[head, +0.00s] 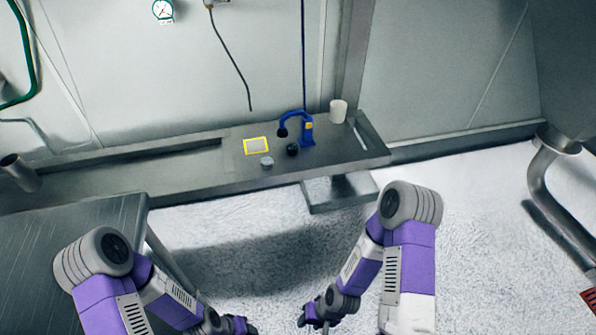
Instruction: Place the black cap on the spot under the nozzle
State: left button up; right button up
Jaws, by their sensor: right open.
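A small round black cap (292,150) sits on the metal shelf at the front of a blue stand's base. The blue stand (306,130) has a curved arm ending in a dark nozzle (282,132) that points down to the left. The cap is a little right of and in front of the nozzle. A marked spot under the nozzle cannot be made out. My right gripper (312,320) is open and empty, low over the floor, well short of the shelf. My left gripper (243,328) is at the bottom edge, partly cut off, and its jaws are unclear.
A small grey round container (267,162) stands near the shelf's front edge. A yellow-framed pad (256,145) lies left of the nozzle. A white cup (338,111) stands at the back right. The shelf (190,172) is bare on its left. A metal table (70,245) is at lower left.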

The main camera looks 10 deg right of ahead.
aim_at(284, 147)
jog(key=u, duration=0.15)
jog(key=k, duration=0.35)
jog(key=z, duration=0.9)
jog(key=i, duration=1.5)
jog(key=u, duration=0.8)
